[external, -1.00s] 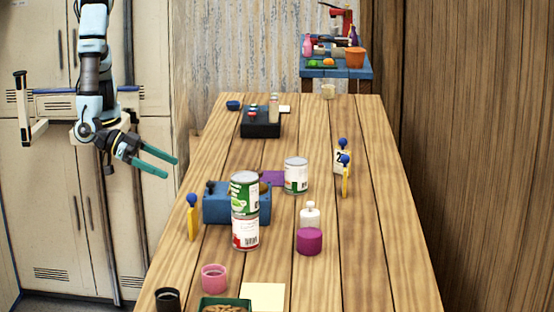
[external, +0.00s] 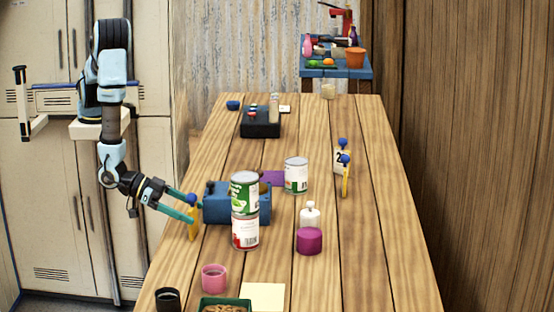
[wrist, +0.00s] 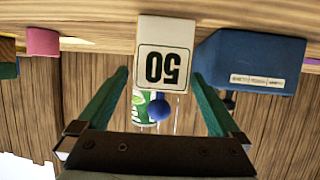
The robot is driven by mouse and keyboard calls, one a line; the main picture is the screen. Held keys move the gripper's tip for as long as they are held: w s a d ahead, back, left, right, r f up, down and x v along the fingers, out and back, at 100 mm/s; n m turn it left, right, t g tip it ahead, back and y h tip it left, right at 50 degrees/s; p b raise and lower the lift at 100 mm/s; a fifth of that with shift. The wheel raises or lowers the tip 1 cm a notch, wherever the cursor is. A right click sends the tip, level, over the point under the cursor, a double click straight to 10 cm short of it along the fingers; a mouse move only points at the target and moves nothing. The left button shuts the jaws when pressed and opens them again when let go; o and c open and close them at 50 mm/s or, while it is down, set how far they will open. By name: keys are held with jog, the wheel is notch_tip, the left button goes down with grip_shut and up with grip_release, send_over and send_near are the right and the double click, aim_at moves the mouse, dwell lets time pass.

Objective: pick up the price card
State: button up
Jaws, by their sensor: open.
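The price card reading 50 (wrist: 165,62) appears upside down in the wrist view, with a blue ball knob (wrist: 160,108) on it. In the external view it is the yellow card (external: 194,229) at the table's left edge, seen nearly edge-on. My gripper (external: 188,209) is open beside the card at about knob height. In the wrist view my gripper (wrist: 161,76) has one green finger on each side of the card and knob, with gaps visible. Contact cannot be told.
A blue box (external: 225,207) stands right beside the card. Two stacked cans (external: 245,232) are by the box. Another card with a blue knob (external: 342,162) stands at the right. A pink cup (external: 214,279) is nearer the front.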

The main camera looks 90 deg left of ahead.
aim_at(194, 210)
jog(key=p+x, duration=0.1)
jog(key=x, duration=0.2)
jog(key=shift+w+a, duration=0.1)
jog(key=shift+w, duration=0.3)
jog(key=shift+w+f+p, duration=0.15)
jog(key=shift+w+p, duration=0.1)
jog(key=shift+p, duration=0.05)
jog(key=shift+c, duration=0.2)
jog(key=c, duration=1.1)
